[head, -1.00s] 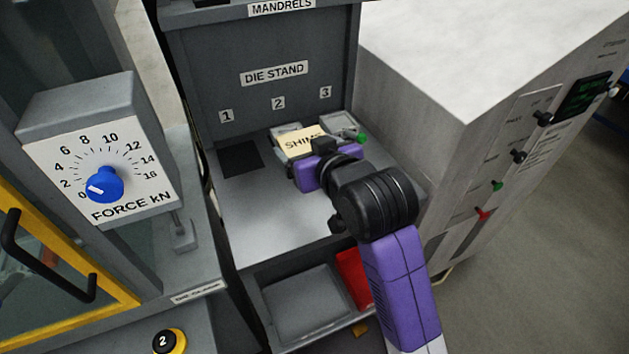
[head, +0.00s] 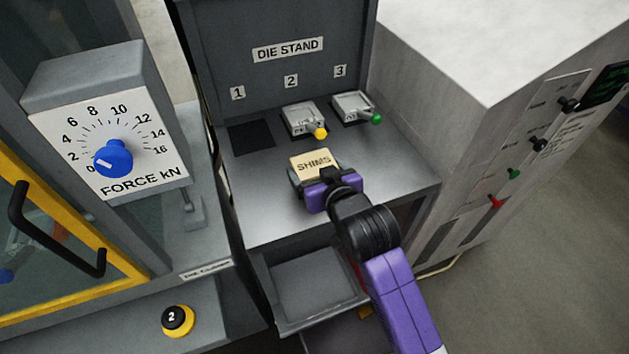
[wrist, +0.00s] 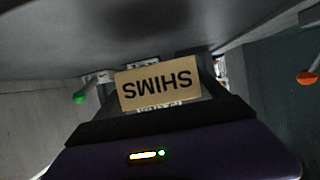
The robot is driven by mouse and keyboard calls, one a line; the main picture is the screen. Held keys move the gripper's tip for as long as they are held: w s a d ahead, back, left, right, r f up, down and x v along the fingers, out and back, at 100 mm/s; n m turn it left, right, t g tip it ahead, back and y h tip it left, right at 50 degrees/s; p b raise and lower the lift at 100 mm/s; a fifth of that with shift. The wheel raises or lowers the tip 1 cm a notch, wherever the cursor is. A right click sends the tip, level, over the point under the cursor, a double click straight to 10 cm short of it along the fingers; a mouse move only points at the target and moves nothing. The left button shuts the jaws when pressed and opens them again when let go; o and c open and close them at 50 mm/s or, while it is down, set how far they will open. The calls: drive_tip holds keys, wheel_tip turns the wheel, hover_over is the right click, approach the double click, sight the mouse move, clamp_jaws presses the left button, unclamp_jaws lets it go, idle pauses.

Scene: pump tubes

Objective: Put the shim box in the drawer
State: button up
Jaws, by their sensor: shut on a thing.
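The shim box (head: 314,162) is a small tan box with the word SHIMS on top. My gripper (head: 317,178) is shut on it and holds it over the front part of the die stand top (head: 265,195). I cannot tell whether the box touches the top. In the wrist view the box (wrist: 158,86) sits between the fingers, with its label upside down. The open drawer (head: 305,285) is a grey tray below the stand top, in front of it. Its visible floor looks empty; my arm hides its right side.
Dies with a yellow knob (head: 320,133) and a green knob (head: 376,118) stand at places 2 and 3. Place 1 (head: 251,135) is a dark empty square. A force dial box (head: 108,140) stands left, and a grey cabinet (head: 450,130) stands right.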

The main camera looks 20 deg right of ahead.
drive_tip(key=shift+f, duration=2.1)
drive_tip(key=shift+f, duration=0.15)
drive_tip(key=o, duration=1.6)
drive_tip(key=v, duration=1.2)
drive_tip(key=shift+s, duration=0.1)
